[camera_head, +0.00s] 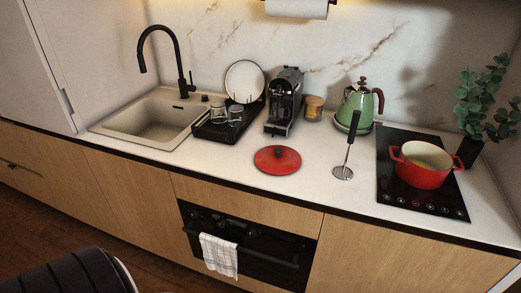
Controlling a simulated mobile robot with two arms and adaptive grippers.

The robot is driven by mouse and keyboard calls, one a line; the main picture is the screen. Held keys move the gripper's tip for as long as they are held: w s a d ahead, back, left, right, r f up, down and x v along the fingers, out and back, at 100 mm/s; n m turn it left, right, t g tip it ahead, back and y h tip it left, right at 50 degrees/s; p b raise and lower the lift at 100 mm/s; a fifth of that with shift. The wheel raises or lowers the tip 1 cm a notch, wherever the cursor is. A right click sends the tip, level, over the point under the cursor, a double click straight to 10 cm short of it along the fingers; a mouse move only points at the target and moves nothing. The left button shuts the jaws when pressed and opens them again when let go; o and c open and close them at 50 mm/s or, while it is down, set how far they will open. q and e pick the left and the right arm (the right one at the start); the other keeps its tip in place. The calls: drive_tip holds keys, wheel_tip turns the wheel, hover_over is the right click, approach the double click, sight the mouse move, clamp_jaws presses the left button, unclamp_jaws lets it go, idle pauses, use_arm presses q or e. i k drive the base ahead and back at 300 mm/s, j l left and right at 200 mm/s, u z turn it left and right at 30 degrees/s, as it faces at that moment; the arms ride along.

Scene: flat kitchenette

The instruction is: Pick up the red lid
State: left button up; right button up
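The red lid (277,160) lies flat on the white countertop (225,165), near the front edge and above the oven. It is round, with a small dark knob on top, and nothing covers it. A red pot (423,172) with two handles stands uncovered on the black cooktop (398,198) at the right. Neither of my grippers shows in the head view, so their positions and states are hidden.
A masher (344,171) stands upright right of the lid. Behind are a coffee machine (285,100), a jar (314,107) and a green kettle (359,105). A dish rack (213,130) and sink (150,122) are left. Counter beside the lid is clear.

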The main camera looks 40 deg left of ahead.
sight(278, 161)
drive_tip(key=u, duration=1.05)
